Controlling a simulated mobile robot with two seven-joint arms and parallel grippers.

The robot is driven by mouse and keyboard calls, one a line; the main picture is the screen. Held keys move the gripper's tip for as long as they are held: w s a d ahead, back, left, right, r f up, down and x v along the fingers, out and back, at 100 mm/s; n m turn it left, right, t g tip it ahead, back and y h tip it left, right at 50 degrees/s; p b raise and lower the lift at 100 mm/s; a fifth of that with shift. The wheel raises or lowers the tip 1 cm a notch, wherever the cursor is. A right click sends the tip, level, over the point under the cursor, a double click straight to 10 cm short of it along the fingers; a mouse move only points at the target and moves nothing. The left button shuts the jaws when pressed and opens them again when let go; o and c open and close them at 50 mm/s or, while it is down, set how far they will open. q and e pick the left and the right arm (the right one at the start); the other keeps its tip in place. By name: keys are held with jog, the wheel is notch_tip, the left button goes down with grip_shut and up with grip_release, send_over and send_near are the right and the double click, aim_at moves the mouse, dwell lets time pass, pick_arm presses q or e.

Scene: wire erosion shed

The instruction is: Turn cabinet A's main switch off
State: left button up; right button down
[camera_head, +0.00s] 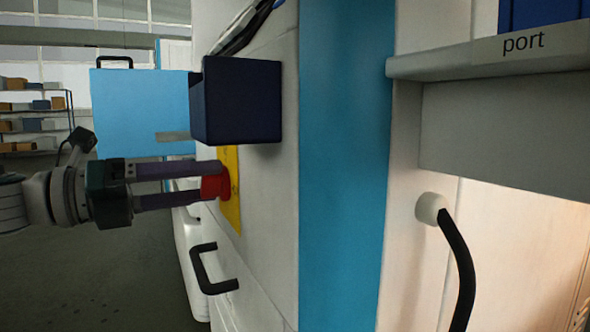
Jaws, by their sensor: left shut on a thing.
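A red switch knob (213,187) sits on a yellow plate (231,185) on the white side face of a cabinet (262,190). My left gripper (205,183) comes in from the left with its two long fingers level, one above the other. It is shut on the red knob, and the fingertips hide part of it. The knob's exact angle cannot be made out. No letter marking the cabinet is readable. My right gripper is not in view.
A dark blue box (238,100) juts out just above the knob. A black handle (212,270) sticks out below it. At right are a shelf labelled "port" (523,43) and a black hose (458,262). A shelf rack (36,115) stands far left.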

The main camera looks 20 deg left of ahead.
pick_arm(q)
jog(key=shift+f+n+p, duration=0.1)
jog(key=shift+n+p, duration=1.45)
jog(key=shift+n, duration=2.75)
jog(key=o, duration=1.4)
jog(key=shift+a, duration=0.1)
jog(key=p+v, duration=0.1)
jog(key=v, duration=0.9)
jog(key=shift+w, duration=0.1)
